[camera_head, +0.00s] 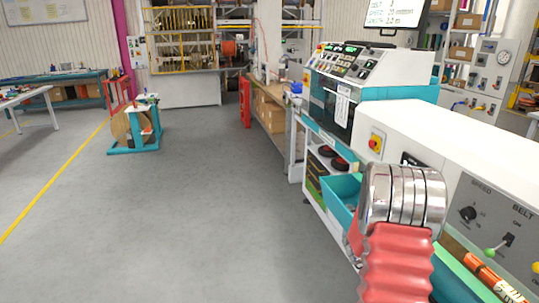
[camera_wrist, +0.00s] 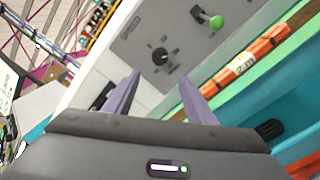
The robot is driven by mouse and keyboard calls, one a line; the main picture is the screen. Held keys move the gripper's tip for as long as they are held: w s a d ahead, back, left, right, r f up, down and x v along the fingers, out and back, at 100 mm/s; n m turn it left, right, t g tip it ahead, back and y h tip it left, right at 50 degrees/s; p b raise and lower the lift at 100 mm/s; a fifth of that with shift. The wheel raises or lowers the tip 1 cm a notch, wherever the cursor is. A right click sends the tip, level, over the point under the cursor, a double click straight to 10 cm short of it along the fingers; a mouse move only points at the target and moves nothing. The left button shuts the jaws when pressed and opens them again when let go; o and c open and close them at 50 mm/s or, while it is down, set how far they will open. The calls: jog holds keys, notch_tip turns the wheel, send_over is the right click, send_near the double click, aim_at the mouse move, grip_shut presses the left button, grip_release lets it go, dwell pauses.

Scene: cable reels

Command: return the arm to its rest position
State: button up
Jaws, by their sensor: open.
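My arm shows at the lower right of the head view, a red ribbed sleeve (camera_head: 396,262) topped by a shiny metal ringed joint (camera_head: 403,195). It stands in front of the white machine. In the wrist view my gripper (camera_wrist: 159,77) has two purple-grey fingers spread apart, with nothing held between them. The fingertips point toward a grey control panel (camera_wrist: 135,38) marked SPEED, with a black knob (camera_wrist: 160,57). I cannot tell whether they touch it. My gripper's fingers are not distinguishable in the head view.
A green-tipped lever (camera_wrist: 212,19) and an orange cable coil or tube with a white label (camera_wrist: 243,64) are near the fingers. The white machine (camera_head: 440,130) fills the right side. A teal bin (camera_head: 341,191) is beside my arm. Open grey floor (camera_head: 180,220) lies to the left.

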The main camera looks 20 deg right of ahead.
jog(key=s+a+f+m+g+y, duration=0.2)
jog(key=s+a+f+g+y, duration=0.15)
jog(key=s+f, duration=0.4)
jog(key=s+a+m+y, duration=0.35)
jog(key=a+y, duration=0.25)
jog(key=a, duration=0.6)
jog(key=w+a+r+m+t+y, duration=0.1)
jog(key=a+r+t+y, duration=0.1)
jog(key=a, duration=0.7)
jog(key=w+a+r+t+y, duration=0.2)
jog(key=a, duration=0.7)
jog(key=w+a+r+m+t+y, duration=0.1)
jog(key=a+r+t+y, duration=0.15)
jog(key=a, duration=0.75)
jog(key=a+r+n+t+y, duration=0.1)
jog(key=a+r+t, duration=0.1)
jog(key=a+r, duration=0.2)
jog(key=s+a+r+n+t+y, duration=0.1)
jog(key=a+r+t, duration=0.2)
jog(key=a, duration=0.6)
notch_tip(320, 180, up, 2)
jog(key=shift+a+r, duration=0.1)
jog(key=shift+a, duration=0.15)
jog(key=shift+c, duration=0.5)
